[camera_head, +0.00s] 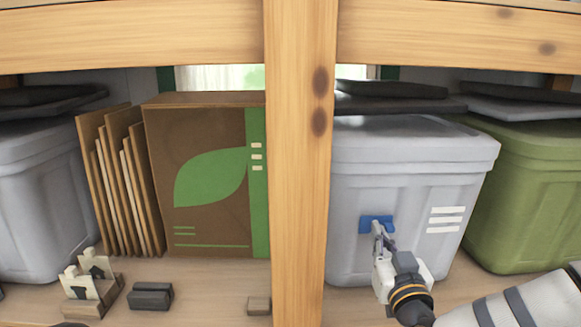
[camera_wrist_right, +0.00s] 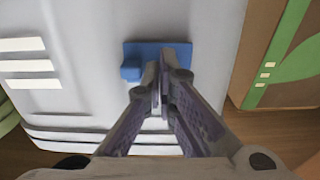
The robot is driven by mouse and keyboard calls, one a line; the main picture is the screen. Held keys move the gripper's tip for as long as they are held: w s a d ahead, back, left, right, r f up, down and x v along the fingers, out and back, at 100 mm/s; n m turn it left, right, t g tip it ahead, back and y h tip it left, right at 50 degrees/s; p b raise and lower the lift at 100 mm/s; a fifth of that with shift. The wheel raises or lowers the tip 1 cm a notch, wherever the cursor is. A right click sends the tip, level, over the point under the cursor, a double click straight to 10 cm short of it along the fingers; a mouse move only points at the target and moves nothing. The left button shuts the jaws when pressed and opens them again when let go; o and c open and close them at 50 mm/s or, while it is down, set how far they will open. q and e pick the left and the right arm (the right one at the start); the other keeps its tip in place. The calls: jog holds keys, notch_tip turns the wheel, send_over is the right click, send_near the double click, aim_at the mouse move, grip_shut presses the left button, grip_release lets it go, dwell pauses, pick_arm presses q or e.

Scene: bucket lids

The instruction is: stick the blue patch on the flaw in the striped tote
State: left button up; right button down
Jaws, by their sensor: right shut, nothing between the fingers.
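The striped tote (camera_head: 405,180) is a light grey bin with three short white stripes on its front, right of the wooden post. The blue patch (camera_head: 366,225) is flat against the tote's front, left of the stripes; it also shows in the right wrist view (camera_wrist_right: 133,62). No flaw is visible; whether the patch covers one I cannot tell. My right gripper (camera_head: 377,228) is shut and empty, its fingertips in front of the patch and partly hiding it. Whether the tips touch the patch I cannot tell. My left gripper is not in view.
A wooden post (camera_head: 300,160) stands left of the striped tote, below a beam (camera_head: 440,35). A green tote (camera_head: 525,200) is on the right. A brown box (camera_head: 200,185), cardboard sheets (camera_head: 122,190) and another grey tote (camera_head: 40,190) are on the left. Dark lids (camera_head: 395,104) lie on top.

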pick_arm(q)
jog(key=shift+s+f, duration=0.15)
pick_arm(e)
jog(key=shift+w, duration=0.55)
jog(key=shift+w+r, duration=0.1)
jog(key=shift+r, duration=0.05)
dwell(0.7)
